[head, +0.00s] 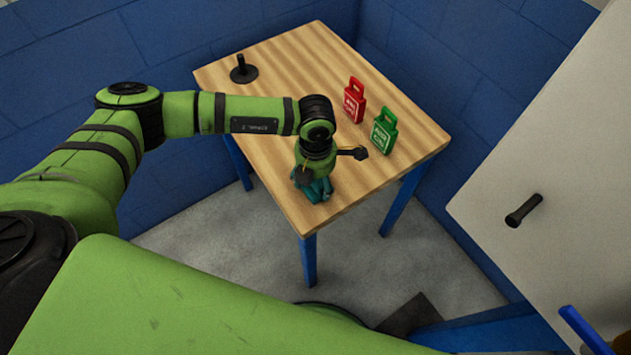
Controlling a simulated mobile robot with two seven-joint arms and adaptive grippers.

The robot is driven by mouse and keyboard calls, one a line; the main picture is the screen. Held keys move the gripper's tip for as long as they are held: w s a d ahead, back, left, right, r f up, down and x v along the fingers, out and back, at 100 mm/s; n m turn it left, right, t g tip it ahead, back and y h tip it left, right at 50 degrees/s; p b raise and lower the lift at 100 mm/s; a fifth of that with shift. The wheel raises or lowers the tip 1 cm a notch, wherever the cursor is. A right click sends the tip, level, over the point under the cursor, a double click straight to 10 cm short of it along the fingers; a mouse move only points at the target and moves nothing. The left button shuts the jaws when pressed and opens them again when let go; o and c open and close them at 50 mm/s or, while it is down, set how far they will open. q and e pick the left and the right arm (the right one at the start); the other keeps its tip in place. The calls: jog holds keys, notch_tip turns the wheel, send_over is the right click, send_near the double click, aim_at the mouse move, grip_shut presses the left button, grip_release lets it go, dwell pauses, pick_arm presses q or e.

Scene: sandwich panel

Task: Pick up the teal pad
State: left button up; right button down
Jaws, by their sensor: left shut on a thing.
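The teal pad (319,191) is at the near corner of the wooden table, low under my left wrist. Only parts of it show, because the wrist and gripper cover the rest. My left gripper (311,181) points down at it and is shut on it. I cannot tell whether the pad still touches the table top. My right gripper is not in view.
A red tag-shaped block (354,103) and a green one (384,135) stand right of my left gripper. A black upright peg on a round base (243,72) is at the table's (310,55) far left. A white panel with a black handle (523,210) is at right.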

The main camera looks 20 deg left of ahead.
pick_arm(q)
jog(key=shift+r, duration=0.3)
jog(key=r+b, duration=0.1)
jog(key=d+r, duration=0.1)
jog(key=r, duration=0.1)
jog(key=shift+r+b, duration=0.3)
jog(key=shift+b, duration=0.1)
jog(key=s+d+r+b, duration=0.3)
jog(key=d+r, duration=0.3)
jog(key=d, duration=0.4)
jog(key=shift+d+r, duration=0.15)
jog(key=shift+r, duration=0.25)
